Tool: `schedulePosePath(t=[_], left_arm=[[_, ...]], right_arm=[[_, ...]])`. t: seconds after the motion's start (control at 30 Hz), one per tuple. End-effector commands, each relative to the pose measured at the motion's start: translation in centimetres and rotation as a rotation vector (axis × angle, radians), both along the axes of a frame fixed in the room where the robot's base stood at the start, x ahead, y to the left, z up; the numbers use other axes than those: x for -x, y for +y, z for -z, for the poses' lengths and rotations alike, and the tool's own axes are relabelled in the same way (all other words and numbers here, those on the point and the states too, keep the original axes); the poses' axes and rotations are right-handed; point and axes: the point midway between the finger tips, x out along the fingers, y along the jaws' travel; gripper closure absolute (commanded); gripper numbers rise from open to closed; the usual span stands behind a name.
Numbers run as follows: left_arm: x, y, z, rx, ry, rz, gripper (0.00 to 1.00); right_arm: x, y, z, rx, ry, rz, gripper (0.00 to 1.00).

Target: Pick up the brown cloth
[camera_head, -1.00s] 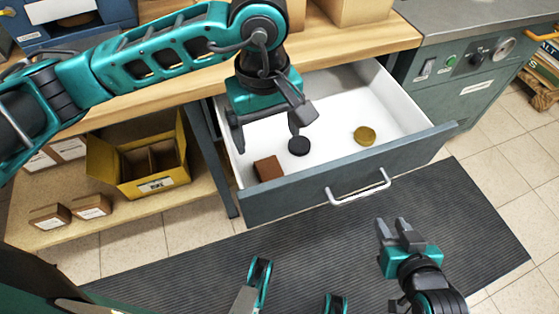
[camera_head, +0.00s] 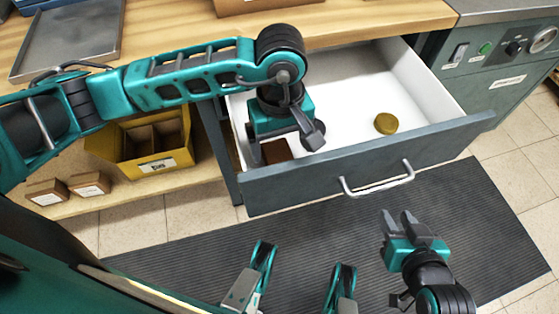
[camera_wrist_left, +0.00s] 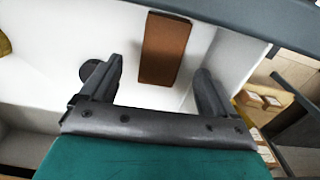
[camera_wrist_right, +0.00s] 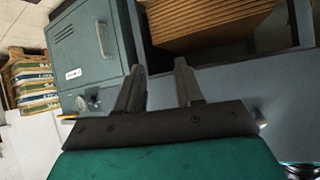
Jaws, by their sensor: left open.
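The brown cloth (camera_head: 277,149) is a small folded brown block lying in the front left of the open drawer (camera_head: 362,165). In the head view my left gripper partly hides it. It shows clearly in the left wrist view (camera_wrist_left: 164,48), ahead of and between the fingertips, not touching them. My left gripper (camera_head: 285,148) is open and empty, pointing down into the drawer above the cloth; its fingers also show in the left wrist view (camera_wrist_left: 158,85). My right gripper (camera_head: 402,224) is empty, its fingers apart, over the dark mat in front of the drawer.
A yellow round lid (camera_head: 386,123) lies at the drawer's right. A dark round lid (camera_wrist_left: 92,68) lies beside my left finger. The drawer's walls surround the cloth closely at front and left. A yellow bin (camera_head: 150,147) and small boxes (camera_head: 88,185) stand on the low shelf.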

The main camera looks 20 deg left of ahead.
Motion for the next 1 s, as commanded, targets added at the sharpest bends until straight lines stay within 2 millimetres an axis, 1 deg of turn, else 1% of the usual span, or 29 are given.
schedulePosePath(t=[0.03,0.1,0.2,0.3,0.53,1.0], left_arm=[[0.2,0.1,1.2,-0.001,0.004,-0.001,0.11],[0.4,0.1,2.3,-0.001,0.005,-0.001,0.11],[0.3,0.1,3.4,0.001,0.003,-0.001,0.11],[0.2,0.1,3.9,0.000,0.000,-0.001,0.11],[0.2,0.1,3.9,0.000,0.000,0.000,0.12],[0.2,0.1,3.8,0.000,0.000,0.000,0.57]], right_arm=[[0.0,0.1,0.3,-0.002,0.000,0.000,0.64],[-0.1,0.2,0.4,-0.005,0.001,0.001,0.64],[-0.3,0.3,0.3,-0.009,-0.003,0.001,0.64],[-0.4,0.4,0.2,-0.010,-0.006,0.000,0.64],[-0.4,0.4,0.2,-0.011,-0.004,-0.001,0.64],[-0.4,0.3,0.2,-0.004,-0.004,-0.006,0.64]])
